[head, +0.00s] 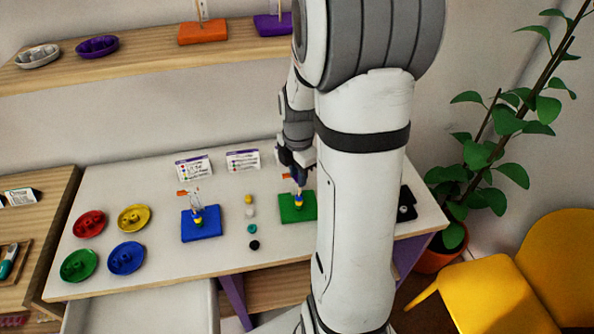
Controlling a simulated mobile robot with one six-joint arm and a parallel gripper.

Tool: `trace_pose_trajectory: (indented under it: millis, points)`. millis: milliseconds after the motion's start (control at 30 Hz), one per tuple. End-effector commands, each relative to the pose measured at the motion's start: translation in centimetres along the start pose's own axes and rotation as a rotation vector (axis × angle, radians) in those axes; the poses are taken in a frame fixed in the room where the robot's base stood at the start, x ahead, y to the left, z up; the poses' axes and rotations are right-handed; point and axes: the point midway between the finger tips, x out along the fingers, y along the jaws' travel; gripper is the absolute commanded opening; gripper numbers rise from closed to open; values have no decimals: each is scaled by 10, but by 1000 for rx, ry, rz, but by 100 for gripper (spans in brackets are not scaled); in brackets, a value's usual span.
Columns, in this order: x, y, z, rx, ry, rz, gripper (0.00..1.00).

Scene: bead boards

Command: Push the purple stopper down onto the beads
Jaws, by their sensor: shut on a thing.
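My gripper (297,177) points down over the green board (310,208), at its upright peg. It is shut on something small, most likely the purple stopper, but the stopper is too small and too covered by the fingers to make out. A yellow bead and a blue bead (298,204) sit low on the peg, just below my fingertips. I cannot tell whether the held thing touches the beads. A small orange piece (286,176) shows left of the fingers.
A blue board (203,231) with a beaded peg stands to the left. Loose beads (252,229) lie between the boards. Red (89,223), yellow (134,217), green (79,265) and blue (126,257) dishes sit at left. Two cards (242,160) stand behind.

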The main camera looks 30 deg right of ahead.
Motion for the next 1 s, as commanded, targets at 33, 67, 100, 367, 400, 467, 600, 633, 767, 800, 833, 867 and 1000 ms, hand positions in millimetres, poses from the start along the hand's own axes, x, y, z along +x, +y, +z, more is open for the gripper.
trace_pose_trajectory:
  millis: [33,67,100,367,400,467,600,633,767,800,833,867,1000]
  points:
    - [7,0,0,0,0,-1,2]
    - [9,0,0,1,0,-1,2]
    - [11,0,0,1,0,-1,2]
    - [12,0,0,1,0,0,2]
    - [12,0,0,1,0,0,2]
    - [12,0,0,1,0,0,2]
    - [13,-1,1,2,0,0,2]
    - [13,-1,1,2,0,0,2]
    - [12,-1,1,2,0,0,2]
    - [12,-1,1,2,0,0,2]
    - [12,-1,1,2,0,0,2]
    - [12,-1,1,2,0,0,2]
    - [13,-1,1,2,0,0,2]
